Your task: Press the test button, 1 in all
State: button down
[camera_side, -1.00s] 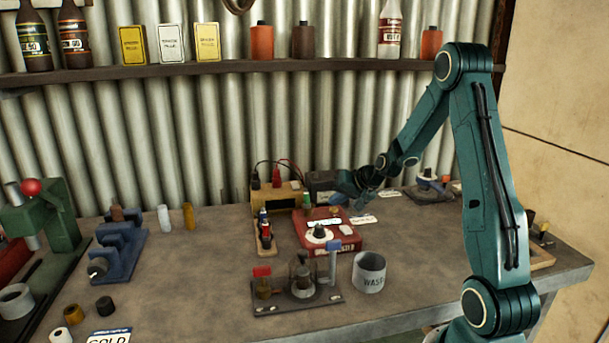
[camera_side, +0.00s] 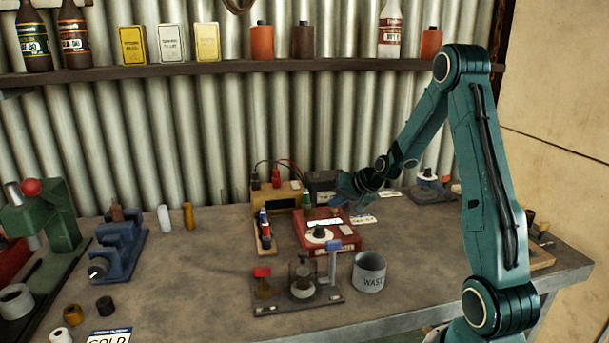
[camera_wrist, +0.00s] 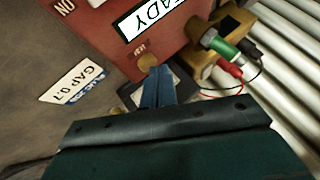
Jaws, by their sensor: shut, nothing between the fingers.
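The red tester box (camera_side: 345,241) sits mid-bench in the side view, with a dark knob on top. In the wrist view the red box (camera_wrist: 110,40) shows a lit display reading partly "ADY" (camera_wrist: 155,18). A small round brass test button (camera_wrist: 147,61) lies by a small label at the box's edge. My gripper (camera_wrist: 157,72) is shut and empty, its blue fingertips just beside the button in the picture. I cannot tell whether they touch it. In the side view my gripper (camera_side: 340,200) is low over the box's far right corner. The button is not visible there.
A yellow-brown block (camera_side: 275,197) with red and black leads stands behind the box; a green-bodied plug (camera_wrist: 222,44) is by it. A "GAP 0.7" card (camera_wrist: 78,82) lies beside the box. The waste cup (camera_side: 369,275) and a small stand (camera_side: 325,297) are in front.

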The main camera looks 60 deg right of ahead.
jog(key=shift+f, duration=0.15)
dwell(0.3)
jog(key=shift+r, duration=0.85)
jog(key=shift+r, duration=0.1)
jog(key=shift+r, duration=2.45)
